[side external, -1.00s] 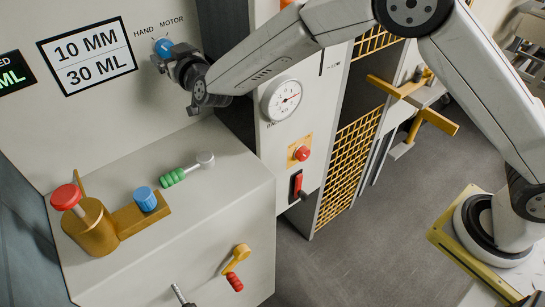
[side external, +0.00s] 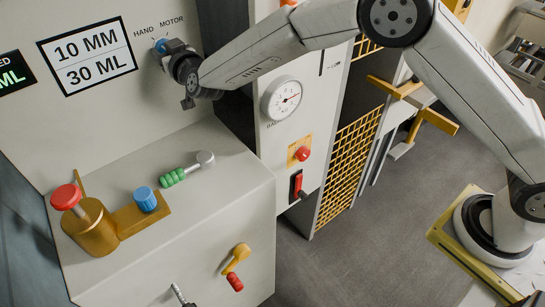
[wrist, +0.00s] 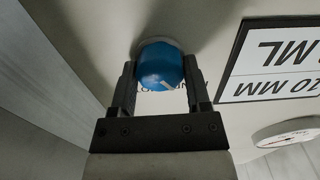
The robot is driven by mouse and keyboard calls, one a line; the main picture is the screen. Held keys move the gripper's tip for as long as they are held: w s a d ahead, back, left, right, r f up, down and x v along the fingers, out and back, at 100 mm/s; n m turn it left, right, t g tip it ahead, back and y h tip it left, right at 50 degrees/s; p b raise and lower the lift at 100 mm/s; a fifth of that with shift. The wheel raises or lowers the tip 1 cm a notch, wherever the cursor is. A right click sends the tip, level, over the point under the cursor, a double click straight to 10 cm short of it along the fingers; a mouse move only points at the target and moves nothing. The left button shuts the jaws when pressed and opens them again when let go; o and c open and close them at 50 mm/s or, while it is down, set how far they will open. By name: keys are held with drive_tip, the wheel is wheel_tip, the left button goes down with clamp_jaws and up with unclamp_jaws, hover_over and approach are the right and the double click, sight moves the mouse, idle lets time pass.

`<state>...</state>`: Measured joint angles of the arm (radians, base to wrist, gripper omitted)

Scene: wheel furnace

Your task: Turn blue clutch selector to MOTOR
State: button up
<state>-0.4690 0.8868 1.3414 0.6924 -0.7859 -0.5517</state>
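The blue clutch selector (side external: 160,44) is a round knob on the pale panel, below the HAND and MOTOR labels (side external: 158,26). In the side view my gripper (side external: 172,54) covers most of it. In the wrist view the blue selector (wrist: 161,66) sits between the two dark fingers of my gripper (wrist: 160,70), which appear to touch it on both sides. A white mark on the knob points to the lower right in the wrist view, where the labels appear upside down and are partly hidden behind the knob and fingers.
A sign reading 10 MM 30 ML (side external: 87,56) is left of the selector. A round gauge (side external: 282,98) is at the right.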

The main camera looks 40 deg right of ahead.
drive_tip(key=c, duration=0.3)
drive_tip(key=shift+m, duration=0.3)
drive_tip(key=m, duration=1.3)
drive_tip(key=shift+m, duration=0.3)
idle(0.3)
